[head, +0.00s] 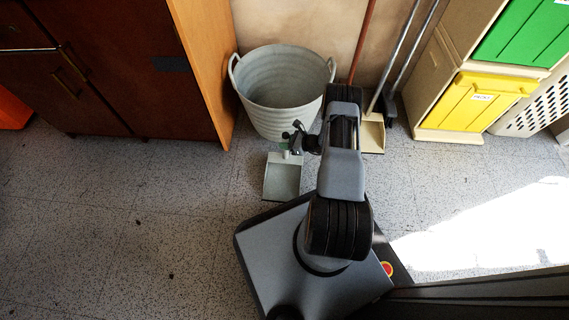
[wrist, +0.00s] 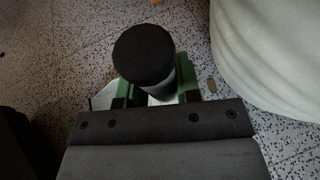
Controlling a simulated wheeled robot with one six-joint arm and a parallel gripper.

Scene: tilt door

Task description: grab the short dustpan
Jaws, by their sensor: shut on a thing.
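The short dustpan (head: 281,179) has a pale grey-green pan and stands on the speckled floor in front of the grey tub. My gripper (head: 291,141) is at its upright handle, just above the pan. In the wrist view the round black end of the handle (wrist: 144,54) sits between the green fingers of my gripper (wrist: 160,86), which are shut on it. Only a small pale part of the pan shows behind the fingers there.
The grey tub (head: 282,92) stands close behind the dustpan and fills the right of the wrist view (wrist: 275,45). A long-handled dustpan (head: 373,135) leans right of it. A brown cabinet (head: 110,85) is left, yellow and green bins (head: 480,105) right. Floor at left is mostly clear.

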